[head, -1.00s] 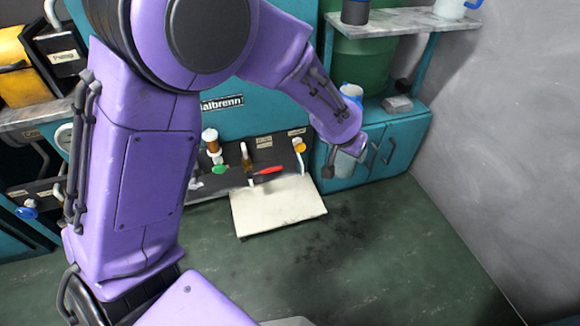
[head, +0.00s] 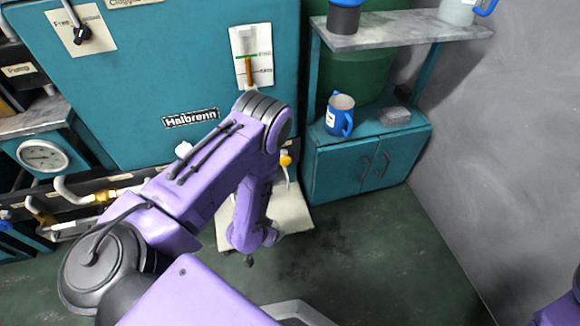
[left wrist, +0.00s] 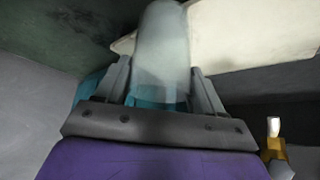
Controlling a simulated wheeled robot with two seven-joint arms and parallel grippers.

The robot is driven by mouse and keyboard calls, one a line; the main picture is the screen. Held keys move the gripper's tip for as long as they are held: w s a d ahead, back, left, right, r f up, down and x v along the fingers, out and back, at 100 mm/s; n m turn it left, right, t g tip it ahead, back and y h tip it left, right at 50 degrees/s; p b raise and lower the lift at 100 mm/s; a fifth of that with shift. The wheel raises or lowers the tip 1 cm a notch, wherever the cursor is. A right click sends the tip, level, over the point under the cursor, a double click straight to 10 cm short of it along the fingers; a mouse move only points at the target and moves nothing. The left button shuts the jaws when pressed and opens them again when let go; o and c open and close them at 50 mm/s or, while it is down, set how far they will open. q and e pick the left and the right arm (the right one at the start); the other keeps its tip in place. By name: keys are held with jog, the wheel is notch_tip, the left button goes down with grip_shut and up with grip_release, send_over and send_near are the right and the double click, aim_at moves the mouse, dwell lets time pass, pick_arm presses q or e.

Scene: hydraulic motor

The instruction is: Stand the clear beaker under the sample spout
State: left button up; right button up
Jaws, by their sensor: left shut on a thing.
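My left gripper (left wrist: 161,85) is shut on the clear beaker (left wrist: 162,45), a frosted see-through cylinder between its two fingers in the left wrist view. In the head view the left gripper (head: 249,260) is small and low, over the near edge of the cream board (head: 292,212); the beaker cannot be made out there. The sample spout cannot be identified; my arm covers most of the fittings above the board. My right gripper is not in view.
The teal Halbrenn machine (head: 130,90) stands behind the board. A teal cabinet (head: 350,175) to the right carries a blue-handled jug (head: 340,115) and a grey block (head: 394,116). The green floor (head: 390,265) right of the board is clear.

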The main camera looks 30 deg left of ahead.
pick_arm(q)
jog(key=shift+s+a+f, duration=0.2)
jog(key=shift+s+f, duration=0.05)
jog(key=shift+s, duration=0.35)
jog(key=shift+s+a+f, duration=0.2)
jog(key=shift+s+f, duration=0.05)
jog(key=shift+s, duration=0.3)
jog(key=shift+a+f, duration=0.15)
jog(key=shift+f, duration=0.05)
jog(key=w+b, duration=0.1)
jog(key=w, duration=0.3)
jog(key=w+b, duration=0.2)
jog(key=w, duration=0.3)
jog(key=w+a+b, duration=0.1)
jog(key=w, duration=0.4)
jog(key=shift+b, duration=0.4)
jog(key=w, duration=0.1)
jog(key=w+b, duration=0.1)
jog(key=w, duration=0.1)
jog(key=shift+w+a+f+b, duration=0.15)
jog(key=shift+w+a+b, duration=0.05)
jog(key=shift+b, duration=0.1)
jog(key=shift+f+b, duration=0.35)
jog(key=shift+f, duration=0.3)
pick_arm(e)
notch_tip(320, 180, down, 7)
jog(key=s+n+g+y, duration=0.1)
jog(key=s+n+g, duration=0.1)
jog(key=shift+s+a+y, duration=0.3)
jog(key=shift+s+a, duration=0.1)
